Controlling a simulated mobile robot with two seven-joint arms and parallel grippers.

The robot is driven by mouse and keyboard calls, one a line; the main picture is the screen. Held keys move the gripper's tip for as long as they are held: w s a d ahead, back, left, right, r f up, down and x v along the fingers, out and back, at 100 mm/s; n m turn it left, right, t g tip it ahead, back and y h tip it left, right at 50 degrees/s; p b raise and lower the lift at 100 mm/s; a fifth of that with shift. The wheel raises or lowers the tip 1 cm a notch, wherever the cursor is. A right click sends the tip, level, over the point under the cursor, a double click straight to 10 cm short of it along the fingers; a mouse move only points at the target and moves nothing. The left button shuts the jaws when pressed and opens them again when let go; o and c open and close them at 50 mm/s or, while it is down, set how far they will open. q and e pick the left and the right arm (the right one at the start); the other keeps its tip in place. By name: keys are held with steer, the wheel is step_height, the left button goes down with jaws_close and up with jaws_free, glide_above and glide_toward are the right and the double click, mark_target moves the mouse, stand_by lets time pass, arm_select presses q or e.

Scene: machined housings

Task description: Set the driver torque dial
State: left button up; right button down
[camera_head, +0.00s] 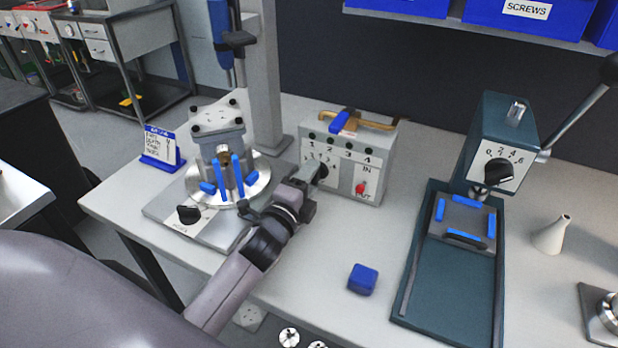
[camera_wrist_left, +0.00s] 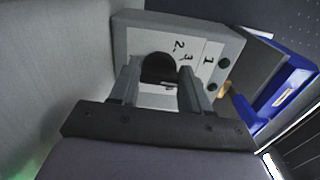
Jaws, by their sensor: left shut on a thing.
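A grey control box (camera_head: 372,172) stands at the back middle of the bench, with the numbers 1 to 4 along its top and a red switch (camera_head: 361,188) marked IN and OUT. A black dial (camera_wrist_left: 157,67) sits on the left part of its front face, beside printed numbers. My left gripper (camera_head: 312,182) reaches the box from the front left and is shut on this dial, one finger on each side in the left wrist view (camera_wrist_left: 158,80). The dial's pointer and exact setting are hidden. My right gripper is out of view.
A fixture (camera_head: 220,125) with a round plate and blue pieces stands left of the box. A green press (camera_head: 500,140) with its own dial (camera_head: 498,172) stands right. A blue block (camera_head: 363,279) lies in front on open bench. A white cone (camera_head: 552,235) stands far right.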

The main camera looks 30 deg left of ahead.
arm_select(q)
steer(key=shift+f, duration=0.1)
stand_by(0.5)
steer(key=o, duration=1.1)
steer(key=shift+c, duration=0.2)
steer(key=shift+s, duration=0.1)
steer(key=shift+s+d+b, duration=0.2)
steer(key=shift+s+b, duration=0.1)
steer(key=shift+s, duration=3.2)
